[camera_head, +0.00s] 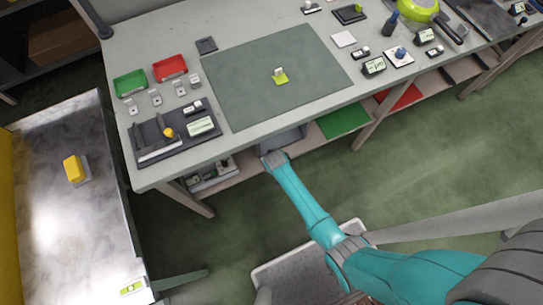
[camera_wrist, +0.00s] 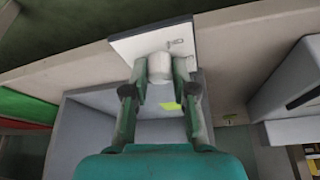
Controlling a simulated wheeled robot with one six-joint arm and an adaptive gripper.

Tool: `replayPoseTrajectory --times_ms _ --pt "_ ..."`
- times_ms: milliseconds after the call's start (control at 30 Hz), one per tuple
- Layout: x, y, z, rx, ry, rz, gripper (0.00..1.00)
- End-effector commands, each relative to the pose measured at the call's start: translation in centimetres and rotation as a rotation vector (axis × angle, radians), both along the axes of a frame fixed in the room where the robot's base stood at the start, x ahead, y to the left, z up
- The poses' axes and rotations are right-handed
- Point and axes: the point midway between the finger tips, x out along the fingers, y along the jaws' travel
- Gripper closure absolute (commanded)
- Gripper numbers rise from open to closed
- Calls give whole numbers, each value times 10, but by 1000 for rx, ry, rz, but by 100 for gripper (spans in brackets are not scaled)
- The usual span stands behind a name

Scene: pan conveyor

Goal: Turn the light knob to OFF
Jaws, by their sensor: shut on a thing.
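In the wrist view a white knob (camera_wrist: 159,64) stands out from a white square plate (camera_wrist: 130,46). The plate is on the front edge of a shelf or table and carries a small dark marking beside the knob. The marking is too small to read, so I cannot tell the knob's setting. My gripper (camera_wrist: 160,80) has one finger on each side of the knob and is shut on it. In the head view my gripper (camera_head: 273,158) is at the front edge of the workbench (camera_head: 245,145); the knob and plate are hidden there.
A grey open bin (camera_wrist: 82,128) is below the plate, with a yellow-green patch inside. Green and red items show at left in the wrist view. On the bench lie a green mat (camera_head: 300,65), a red tray (camera_head: 170,68) and a green tray (camera_head: 130,83).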

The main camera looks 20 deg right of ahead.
Motion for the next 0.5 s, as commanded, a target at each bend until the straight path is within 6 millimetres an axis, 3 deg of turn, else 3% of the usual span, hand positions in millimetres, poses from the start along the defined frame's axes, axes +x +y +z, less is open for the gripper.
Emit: replayPoseTrajectory --times_ms 267,500 --pt "-1 -1 0 1 2 82 100" --pt "-1 -2 0 2 1 263 100"
